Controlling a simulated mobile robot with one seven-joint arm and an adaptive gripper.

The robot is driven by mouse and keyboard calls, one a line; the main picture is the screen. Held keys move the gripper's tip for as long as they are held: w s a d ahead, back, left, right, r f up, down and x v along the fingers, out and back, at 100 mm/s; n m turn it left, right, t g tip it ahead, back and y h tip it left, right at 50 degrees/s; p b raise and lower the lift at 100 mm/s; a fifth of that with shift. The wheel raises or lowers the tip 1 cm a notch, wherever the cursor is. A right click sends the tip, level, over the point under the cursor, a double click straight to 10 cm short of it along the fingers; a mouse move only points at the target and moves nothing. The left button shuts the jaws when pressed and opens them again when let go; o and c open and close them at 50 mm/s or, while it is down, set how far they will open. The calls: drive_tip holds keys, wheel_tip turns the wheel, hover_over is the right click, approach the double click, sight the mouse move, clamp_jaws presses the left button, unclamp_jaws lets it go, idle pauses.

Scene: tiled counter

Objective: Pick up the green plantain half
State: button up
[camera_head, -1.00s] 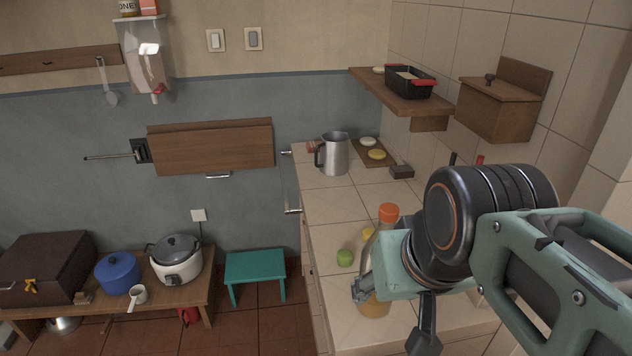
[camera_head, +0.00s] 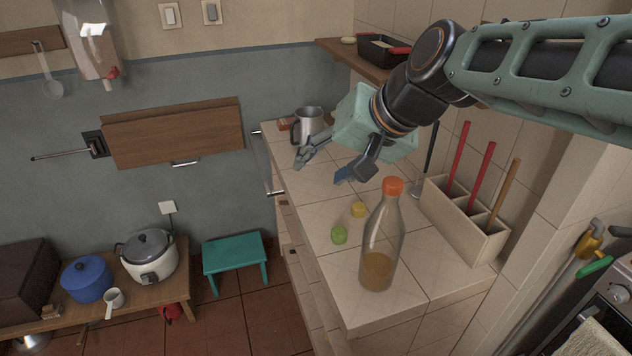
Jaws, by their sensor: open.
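A small green round piece (camera_head: 339,235), which looks like the green plantain half, sits on the tiled counter (camera_head: 335,300) left of the bottle. A similar yellow piece (camera_head: 358,209) sits just behind it to the right. My gripper (camera_head: 318,174) is open and empty above the counter, farther back than both pieces. Its two fingers point down and to the left, apart from the green piece. Nothing hides the green piece.
A tall bottle with an orange cap (camera_head: 380,240) stands close right of the pieces. A divided holder with long handles (camera_head: 462,225) stands at the right wall. A metal pitcher (camera_head: 308,124) stands behind my gripper. The counter's front left is clear.

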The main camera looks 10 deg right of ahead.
drive_tip(key=w+a+r, duration=0.1)
drive_tip(key=w+a, duration=0.1)
drive_tip(key=w, duration=0.5)
drive_tip(key=n+g+h+p, duration=0.2)
drive_tip(key=n+g+h, duration=0.4)
drive_tip(key=n, duration=1.6)
hover_over(333, 232)
drive_tip(key=shift+g+y, duration=0.4)
drive_tip(key=shift+y, duration=0.2)
drive_tip(key=f, duration=2.4)
drive_tip(key=shift+w+d+f, duration=0.15)
drive_tip(key=shift+d+f, duration=0.05)
drive_tip(key=shift+d, duration=0.05)
drive_tip(key=shift+a+f, duration=0.2)
drive_tip(key=shift+f, duration=2.45)
drive_tip(key=c, duration=1.2)
